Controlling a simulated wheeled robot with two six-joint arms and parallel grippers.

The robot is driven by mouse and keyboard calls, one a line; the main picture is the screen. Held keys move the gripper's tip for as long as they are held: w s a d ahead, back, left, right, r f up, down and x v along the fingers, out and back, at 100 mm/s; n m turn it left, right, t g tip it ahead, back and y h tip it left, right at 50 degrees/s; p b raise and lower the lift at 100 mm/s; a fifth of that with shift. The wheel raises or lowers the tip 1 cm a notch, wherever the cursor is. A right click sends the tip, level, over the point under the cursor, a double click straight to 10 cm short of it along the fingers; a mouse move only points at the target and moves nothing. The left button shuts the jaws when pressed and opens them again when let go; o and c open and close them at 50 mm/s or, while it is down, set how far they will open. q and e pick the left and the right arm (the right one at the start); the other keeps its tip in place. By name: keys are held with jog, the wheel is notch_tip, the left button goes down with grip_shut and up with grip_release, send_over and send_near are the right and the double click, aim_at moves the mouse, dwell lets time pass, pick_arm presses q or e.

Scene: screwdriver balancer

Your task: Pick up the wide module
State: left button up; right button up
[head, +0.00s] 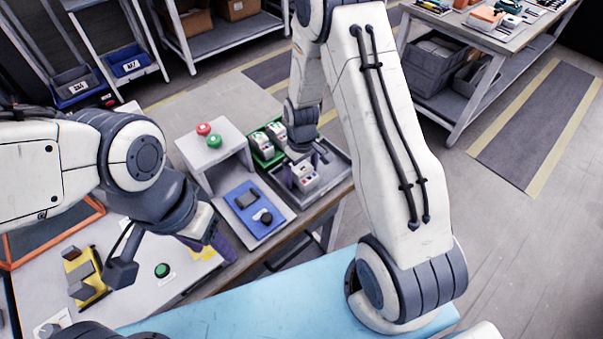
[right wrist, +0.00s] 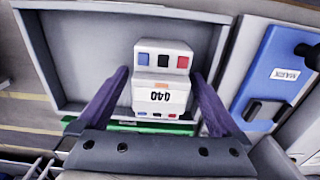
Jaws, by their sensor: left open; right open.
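A white module (right wrist: 160,85) marked 040, with blue, black and red squares on top, sits in a grey tray (right wrist: 75,60). It appears to be the wide module. It also shows in the head view (head: 305,180), partly hidden by my right gripper. My right gripper (right wrist: 162,73) is open, with one purple finger on each side of the module. A narrow gap shows by each finger; I cannot tell whether either touches. My left gripper (head: 208,238) is open and empty above the left bench, beside the blue panel.
A green tray (head: 258,160) with white modules stands beside the grey tray. A blue panel (head: 262,222), a box with red and green buttons (head: 228,155) and a yellow fixture (head: 85,280) are on the benches. A light-blue surface (head: 270,310) in front is clear.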

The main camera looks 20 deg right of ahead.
grip_shut()
